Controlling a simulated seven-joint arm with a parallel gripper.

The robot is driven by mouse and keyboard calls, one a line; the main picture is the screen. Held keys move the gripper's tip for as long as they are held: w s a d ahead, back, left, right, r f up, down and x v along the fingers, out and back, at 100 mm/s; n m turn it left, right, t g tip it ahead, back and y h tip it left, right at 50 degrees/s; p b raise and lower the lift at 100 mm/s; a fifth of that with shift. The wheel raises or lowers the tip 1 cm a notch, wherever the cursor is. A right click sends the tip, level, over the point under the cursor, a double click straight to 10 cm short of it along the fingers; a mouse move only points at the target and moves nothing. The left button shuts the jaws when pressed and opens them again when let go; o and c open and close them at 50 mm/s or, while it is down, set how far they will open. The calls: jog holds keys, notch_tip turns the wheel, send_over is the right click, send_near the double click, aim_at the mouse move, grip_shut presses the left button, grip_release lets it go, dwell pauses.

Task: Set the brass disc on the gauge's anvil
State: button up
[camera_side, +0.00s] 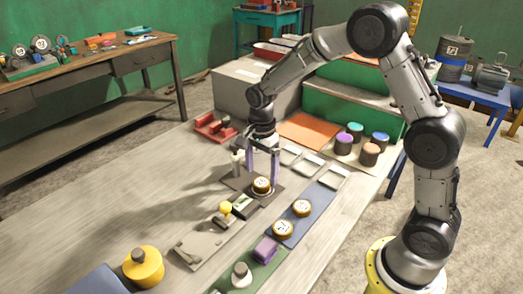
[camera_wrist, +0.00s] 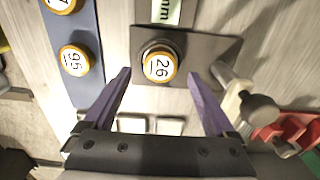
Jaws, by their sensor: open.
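A brass-rimmed disc with a white face marked 26 (camera_wrist: 158,66) sits on a round grey seat, seemingly the anvil, on the gauge's dark base plate (camera_wrist: 205,46). In the side view the disc (camera_side: 262,186) lies on the same plate (camera_side: 236,181), beside the gauge's display (camera_side: 243,206). The display (camera_wrist: 166,10) shows "mm" at the top of the wrist view. My gripper (camera_wrist: 160,74) is open and empty, its purple fingers spread on either side of the disc with gaps. In the side view my gripper (camera_side: 262,170) is just above the disc. The anvil is mostly hidden under the disc.
Two similar discs (camera_side: 302,208) (camera_side: 283,229) lie on a blue mat (camera_side: 318,199). A grey post (camera_side: 236,164) stands close left of my gripper, with a red block (camera_side: 214,126) behind. White trays (camera_side: 308,163) and coloured jars (camera_side: 370,154) are at right.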

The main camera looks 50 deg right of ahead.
aim_at(262, 182)
notch_tip(262, 182, up, 9)
jog(key=s+a+r+n+t, duration=0.1)
jog(key=s+r+n+t, duration=0.1)
jog(key=s+r+n, duration=0.3)
jog(key=s+r+n+t, duration=0.1)
jog(key=s+r+n, duration=0.25)
jog(key=s, duration=0.45)
jog(key=s+f+n+t, duration=0.1)
jog(key=s+n+t, duration=0.1)
jog(key=s+n, duration=0.7)
jog(key=s, duration=0.3)
jog(key=shift+a+f+t, duration=0.25)
jog(key=shift+f+t, duration=0.05)
jog(key=shift+n, duration=0.25)
